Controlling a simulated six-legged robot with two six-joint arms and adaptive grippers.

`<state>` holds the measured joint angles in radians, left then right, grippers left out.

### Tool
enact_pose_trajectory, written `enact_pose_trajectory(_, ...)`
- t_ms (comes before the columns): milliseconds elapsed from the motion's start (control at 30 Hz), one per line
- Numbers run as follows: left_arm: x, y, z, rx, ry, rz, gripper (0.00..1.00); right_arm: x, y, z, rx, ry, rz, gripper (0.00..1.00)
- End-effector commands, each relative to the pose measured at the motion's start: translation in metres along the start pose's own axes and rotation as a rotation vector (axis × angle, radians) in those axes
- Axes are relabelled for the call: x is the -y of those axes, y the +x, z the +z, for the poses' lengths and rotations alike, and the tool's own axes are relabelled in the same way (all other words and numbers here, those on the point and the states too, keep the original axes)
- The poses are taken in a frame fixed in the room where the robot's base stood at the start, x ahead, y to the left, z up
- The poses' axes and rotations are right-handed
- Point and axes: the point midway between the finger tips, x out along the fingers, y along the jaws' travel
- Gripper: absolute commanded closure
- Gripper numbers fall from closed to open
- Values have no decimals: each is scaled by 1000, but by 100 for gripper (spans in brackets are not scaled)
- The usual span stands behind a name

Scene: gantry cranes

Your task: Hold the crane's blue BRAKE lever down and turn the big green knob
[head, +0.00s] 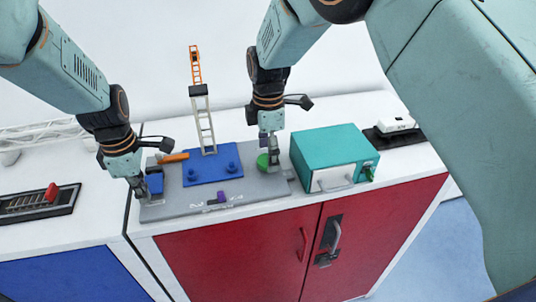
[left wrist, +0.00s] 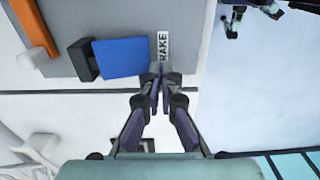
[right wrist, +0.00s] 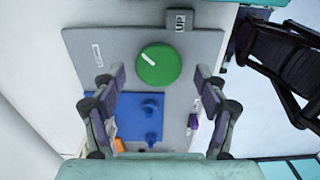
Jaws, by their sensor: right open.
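The blue BRAKE lever (head: 155,183) is at the left end of the grey crane panel (head: 250,188). In the left wrist view the lever's blue plate (left wrist: 120,57) lies beside the BRAKE label (left wrist: 163,46). My left gripper (head: 139,191) has its fingertips together (left wrist: 158,72) at the plate's edge, with nothing visible between them; contact is unclear. The green knob (head: 262,161) is at the panel's right part. My right gripper (head: 269,148) is open above it. In the right wrist view the round knob (right wrist: 159,65), with a white mark, shows between and just beyond the fingertips.
A blue base (head: 212,170) with a ladder-like crane boom (head: 204,125) stands between my grippers. An orange bar (head: 173,157) and purple piece (head: 221,197) are on the panel. A teal box (head: 328,157) stands close right of my right gripper. A red-handled slider (head: 51,192) sits left.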

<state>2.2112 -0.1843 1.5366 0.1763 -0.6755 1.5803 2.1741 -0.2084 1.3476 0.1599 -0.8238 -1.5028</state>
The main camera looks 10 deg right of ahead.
Motion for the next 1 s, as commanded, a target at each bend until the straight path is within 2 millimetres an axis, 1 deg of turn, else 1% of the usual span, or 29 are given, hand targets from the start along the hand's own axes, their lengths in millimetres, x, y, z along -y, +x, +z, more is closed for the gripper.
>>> enact_pose_trajectory(33,-2,-1,0,1,0,7,100,0,5,0,0,0,-1,26)
enact_pose_trajectory(167,-2,-1,0,1,0,7,100,0,12,0,0,0,1,26)
enact_pose_trajectory(467,-2,-1,0,1,0,7,100,0,14,0,-1,0,1,26)
enact_pose_trajectory(567,-2,-1,0,1,0,7,100,0,14,0,-1,1,1,33)
enact_pose_trajectory(1000,-2,-1,0,1,0,7,100,0,14,0,0,1,-1,71)
